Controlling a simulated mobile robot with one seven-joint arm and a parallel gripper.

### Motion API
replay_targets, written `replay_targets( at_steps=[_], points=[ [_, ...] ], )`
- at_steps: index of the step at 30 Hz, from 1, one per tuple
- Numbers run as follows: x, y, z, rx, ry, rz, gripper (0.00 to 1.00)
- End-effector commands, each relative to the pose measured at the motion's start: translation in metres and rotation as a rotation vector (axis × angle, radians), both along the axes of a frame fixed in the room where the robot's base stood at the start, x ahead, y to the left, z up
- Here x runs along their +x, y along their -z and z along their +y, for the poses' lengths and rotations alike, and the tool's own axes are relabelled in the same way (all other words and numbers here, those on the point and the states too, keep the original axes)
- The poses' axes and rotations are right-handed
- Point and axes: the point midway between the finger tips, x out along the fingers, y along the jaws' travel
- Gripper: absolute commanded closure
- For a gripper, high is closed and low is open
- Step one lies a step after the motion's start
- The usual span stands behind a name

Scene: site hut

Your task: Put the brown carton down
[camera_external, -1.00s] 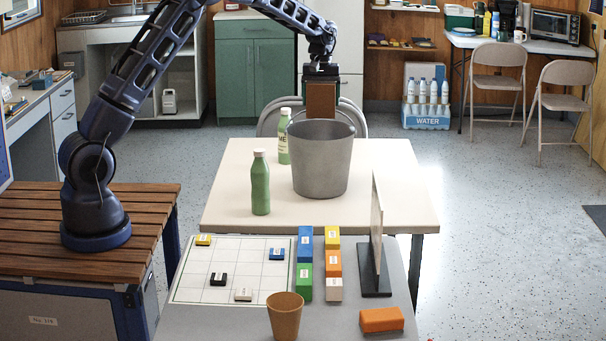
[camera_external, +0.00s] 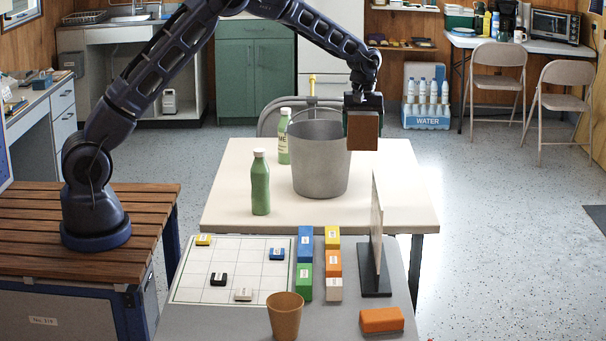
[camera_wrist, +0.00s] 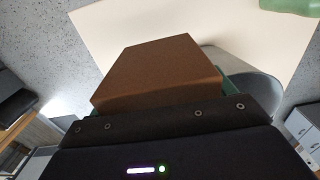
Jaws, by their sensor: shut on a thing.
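The brown carton (camera_external: 363,133) hangs from my gripper (camera_external: 363,108) in the external view, at the right side of the grey bucket (camera_external: 320,172) and about level with its rim. My gripper is shut on the carton, and the fingertips are largely hidden. In the wrist view the carton (camera_wrist: 160,72) fills the middle, with the cream table (camera_wrist: 130,25) beyond it and part of the bucket (camera_wrist: 255,88) to its right. In the external view the cream table (camera_external: 225,205) stands below the carton.
Two green bottles (camera_external: 260,185) (camera_external: 284,140) stand left of the bucket. An upright panel on a dark foot (camera_external: 375,283) stands on the nearer grey table, with several coloured blocks (camera_external: 305,245), a gridded board (camera_external: 190,270) and a tan cup (camera_external: 285,318). The cream table's right side looks clear.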

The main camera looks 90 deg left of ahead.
Motion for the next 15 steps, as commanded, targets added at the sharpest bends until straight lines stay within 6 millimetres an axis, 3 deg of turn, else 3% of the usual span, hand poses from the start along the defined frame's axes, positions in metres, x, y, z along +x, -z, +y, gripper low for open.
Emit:
replay_targets(
  at_steps=[15],
  points=[
    [-0.001, 0.105, 0.0, -0.002, 0.0, 0.003, 0.44]
  ],
)
